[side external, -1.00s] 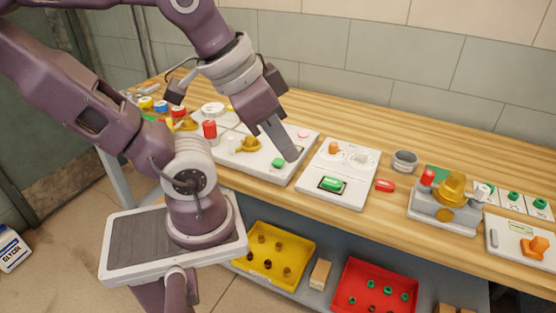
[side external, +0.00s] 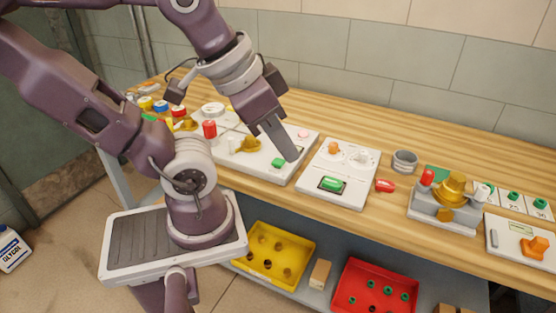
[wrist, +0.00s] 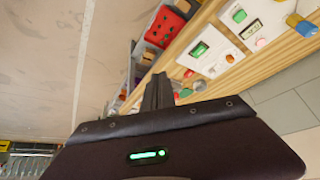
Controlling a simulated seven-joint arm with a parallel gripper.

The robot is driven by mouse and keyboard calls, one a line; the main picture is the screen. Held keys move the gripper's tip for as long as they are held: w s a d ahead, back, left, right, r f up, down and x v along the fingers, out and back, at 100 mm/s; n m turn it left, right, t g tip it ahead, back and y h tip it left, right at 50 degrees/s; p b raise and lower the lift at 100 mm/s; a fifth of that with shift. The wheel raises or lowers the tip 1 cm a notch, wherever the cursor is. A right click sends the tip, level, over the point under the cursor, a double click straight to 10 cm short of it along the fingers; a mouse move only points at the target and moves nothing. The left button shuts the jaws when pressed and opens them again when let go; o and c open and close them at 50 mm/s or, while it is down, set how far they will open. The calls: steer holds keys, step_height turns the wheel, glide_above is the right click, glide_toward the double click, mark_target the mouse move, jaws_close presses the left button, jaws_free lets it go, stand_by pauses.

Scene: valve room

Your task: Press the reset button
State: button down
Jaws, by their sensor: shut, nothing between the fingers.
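The reset button is not labelled legibly. A white panel (side external: 258,166) on the bench carries a small green button (side external: 278,162) and a pink round button (side external: 303,133). My gripper (side external: 291,153) is shut and empty, its fingers pointing down over this panel's right side, between the two buttons in the picture. I cannot tell whether the fingertips touch the panel. The shut fingers also show in the wrist view (wrist: 158,92). To the right, a second white panel (side external: 345,192) holds a green rocker switch (side external: 332,183) and an orange knob (side external: 334,148).
A red oval piece (side external: 385,185) and a grey cup (side external: 404,161) stand right of the second panel. A grey valve block (side external: 446,214) is further right. A red knob (side external: 209,129) and brass valve (side external: 247,144) rise left of the fingers. Yellow (side external: 291,232) and red (side external: 347,274) bins sit below.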

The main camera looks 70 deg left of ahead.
stand_by(0.6)
steer(key=n+g+h, duration=0.6)
steer(key=n+h, duration=0.3)
steer(key=n, duration=1.7)
glide_above(277, 158)
step_height(277, 158, down, 10)
steer(key=shift+r, duration=0.1)
steer(key=shift+d, duration=0.1)
steer(key=shift+f, duration=4.4)
